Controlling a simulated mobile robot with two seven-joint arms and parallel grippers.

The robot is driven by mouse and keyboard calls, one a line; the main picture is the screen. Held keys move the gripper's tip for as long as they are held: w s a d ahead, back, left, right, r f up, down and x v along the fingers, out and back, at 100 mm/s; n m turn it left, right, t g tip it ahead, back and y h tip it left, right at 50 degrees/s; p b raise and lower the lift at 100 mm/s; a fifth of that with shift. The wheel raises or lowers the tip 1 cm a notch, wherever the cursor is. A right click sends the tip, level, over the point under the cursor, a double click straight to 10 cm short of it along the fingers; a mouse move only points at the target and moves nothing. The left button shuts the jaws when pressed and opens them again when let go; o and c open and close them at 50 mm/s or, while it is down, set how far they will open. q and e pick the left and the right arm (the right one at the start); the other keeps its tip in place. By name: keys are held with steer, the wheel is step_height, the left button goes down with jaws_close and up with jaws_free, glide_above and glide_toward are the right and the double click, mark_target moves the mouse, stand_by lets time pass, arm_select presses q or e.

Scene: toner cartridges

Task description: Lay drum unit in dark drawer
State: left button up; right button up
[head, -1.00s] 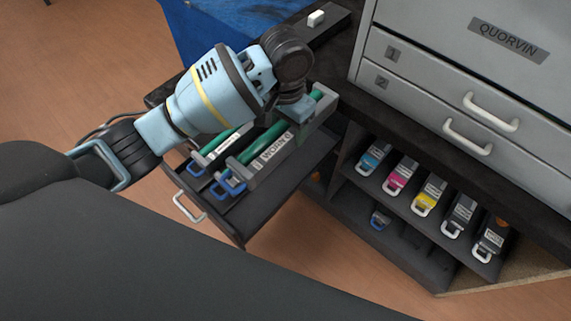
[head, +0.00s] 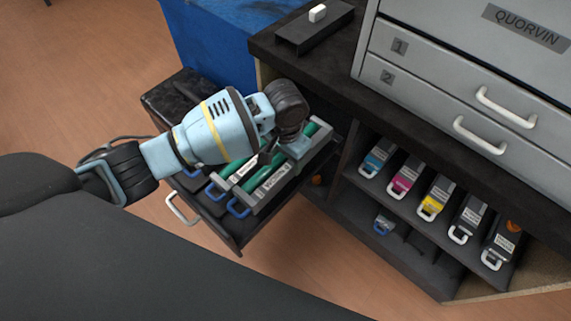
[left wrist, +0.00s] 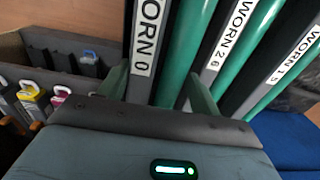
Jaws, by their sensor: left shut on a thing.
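My left gripper (head: 296,150) is shut on a drum unit (head: 270,184), a dark grey bar with a green roller, a white label and a blue handle. In the left wrist view the drum unit (left wrist: 146,48) reads "WORN 0" and sits between the gripper fingers (left wrist: 158,92). The dark drawer (head: 222,229) is pulled open below it. Two more drum units (head: 215,178) lie in it, side by side and parallel to the held one. The held unit is over or in the drawer's right part; I cannot tell whether it touches the floor. My right gripper is not in view.
Open shelves (head: 400,225) to the right hold several toner cartridges, including cyan, magenta (head: 405,178) and yellow (head: 436,197). The grey QUORVIN cabinet (head: 450,60) stands above on the dark counter (head: 330,75). A black block with a white piece lies on the counter.

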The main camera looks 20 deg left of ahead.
mark_target(285, 166)
arm_select(q)
step_height(285, 166, down, 4)
steer(key=shift+r+b, duration=0.15)
steer(key=shift+b, duration=0.35)
steer(key=o, duration=1.3)
step_height(285, 166, up, 11)
steer(key=p, duration=0.3)
steer(key=shift+f+p, duration=0.2)
steer(key=shift+p, duration=0.2)
steer(key=shift+r, duration=0.75)
